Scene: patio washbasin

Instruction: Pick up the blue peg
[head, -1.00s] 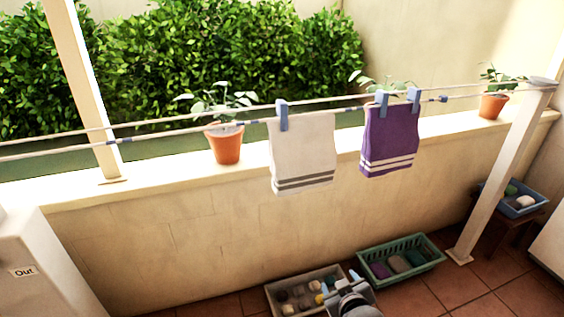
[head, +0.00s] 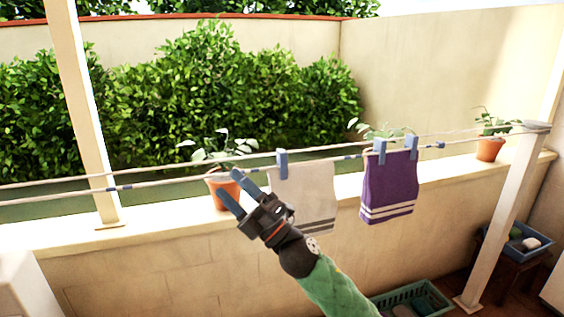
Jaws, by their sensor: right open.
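One blue peg (head: 282,164) clips the white towel (head: 305,190) to the clothesline. A second blue peg (head: 380,150) and a third blue peg (head: 411,147) hold the purple towel (head: 388,186) on the same line. My right gripper (head: 231,184) is open and empty, its two blue-grey fingers pointing up and left. It is left of and a little below the white towel's peg, apart from it in the picture, and overlaps the towel's lower left part. My left gripper is not in view.
Two lines of cord (head: 200,174) run across the view to a post (head: 505,225). Behind them, potted plants stand on a low wall (head: 160,235), one pot (head: 218,192) partly behind my right gripper. A green basket (head: 440,298) is on the floor, and a blue tray (head: 520,248) sits on a stool.

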